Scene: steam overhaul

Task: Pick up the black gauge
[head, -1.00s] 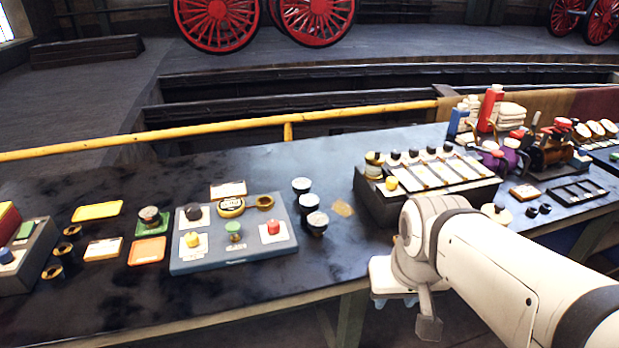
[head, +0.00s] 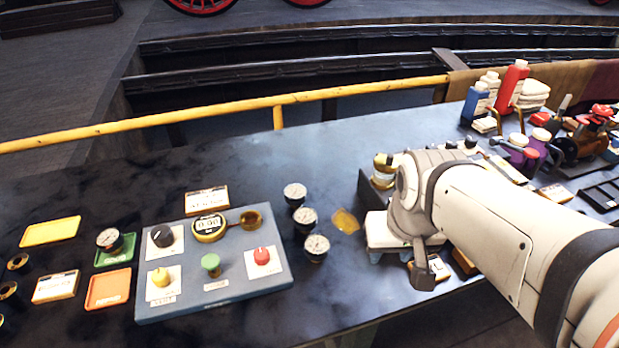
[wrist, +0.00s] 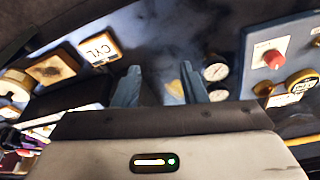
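Three round gauges with black bodies and white dials stand in a row on the dark bench, right of the grey-blue panel: a back one (head: 294,193), a middle one (head: 305,220) and a front one (head: 317,246). Two of these dials show in the wrist view, an upper one (wrist: 215,72) and a lower one (wrist: 217,94), just right of my right finger. Another dark-rimmed gauge (head: 109,239) sits on a green tray. My gripper (wrist: 160,90) is open and empty, its blue fingers apart. In the head view it is right of the gauge row, its fingertips largely hidden.
The grey-blue panel (head: 150,307) carries knobs, a red button (head: 262,256) and a yellow-ringed gauge (head: 209,227). A yellowish patch (head: 345,221) lies between the gauge row and my arm. A yellow rail (head: 230,117) runs behind the bench. Bottles and a valve crowd the right side.

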